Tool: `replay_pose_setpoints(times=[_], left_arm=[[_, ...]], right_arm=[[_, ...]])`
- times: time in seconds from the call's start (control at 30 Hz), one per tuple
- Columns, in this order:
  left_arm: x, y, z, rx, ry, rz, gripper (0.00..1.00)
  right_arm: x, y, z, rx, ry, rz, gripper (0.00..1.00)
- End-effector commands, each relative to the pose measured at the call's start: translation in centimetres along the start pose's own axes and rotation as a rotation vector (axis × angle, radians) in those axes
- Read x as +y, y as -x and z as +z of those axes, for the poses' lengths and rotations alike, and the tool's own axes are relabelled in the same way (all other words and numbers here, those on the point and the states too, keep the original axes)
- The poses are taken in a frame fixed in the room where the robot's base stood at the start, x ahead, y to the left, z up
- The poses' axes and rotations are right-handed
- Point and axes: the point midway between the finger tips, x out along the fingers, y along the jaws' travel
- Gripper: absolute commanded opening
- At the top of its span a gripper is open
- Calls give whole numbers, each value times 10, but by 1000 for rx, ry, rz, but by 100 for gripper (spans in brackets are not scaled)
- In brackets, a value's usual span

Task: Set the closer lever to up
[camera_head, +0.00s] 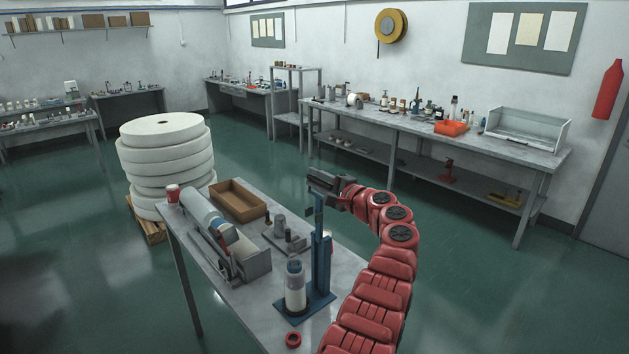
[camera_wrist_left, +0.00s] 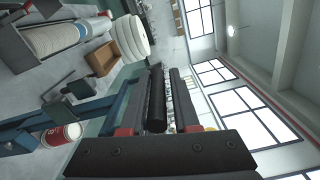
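The closer is a blue stand (camera_head: 318,262) on the near end of the table, with a flat base and an upright column. A clear container with white contents (camera_head: 295,293) stands on its base. My left gripper (camera_head: 323,184), on the red arm, is at the top of the column. In the left wrist view, a dark rod (camera_wrist_left: 157,100), apparently the closer lever's handle, lies between my left gripper's two fingers (camera_wrist_left: 158,85). The fingers flank it closely, but I cannot tell whether they press on it. The lever's pivot is mostly hidden by the gripper. My right gripper is out of view.
The table (camera_head: 262,315) also holds a grey machine with a pale roll (camera_head: 205,212), a brown box (camera_head: 238,200), a red-and-white cup (camera_head: 172,193) and a red ring (camera_head: 293,340). White rolls (camera_head: 165,165) are stacked behind it. A long workbench (camera_head: 440,128) stands along the wall.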

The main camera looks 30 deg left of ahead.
Motion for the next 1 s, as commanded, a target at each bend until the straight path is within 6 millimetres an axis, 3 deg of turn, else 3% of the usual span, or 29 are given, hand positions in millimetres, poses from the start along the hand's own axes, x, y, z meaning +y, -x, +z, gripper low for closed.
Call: replay_pose_setpoints(times=[0.03, 0.1, 0.37, 0.53, 0.67, 1.0], left_arm=[[0, 0, 0, 0, 0, 0, 40], [0, 0, 0, -1, -1, 1, 50], [1, 0, 1, -3, -1, 2, 50], [3, 12, -1, -2, 0, 0, 50], [6, 37, -2, 0, 1, -3, 50], [6, 126, -3, 2, 1, 1, 50]], right_arm=[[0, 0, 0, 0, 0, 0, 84], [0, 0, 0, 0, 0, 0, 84], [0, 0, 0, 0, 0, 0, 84], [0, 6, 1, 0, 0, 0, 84], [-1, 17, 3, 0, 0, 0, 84], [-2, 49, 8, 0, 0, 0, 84]])
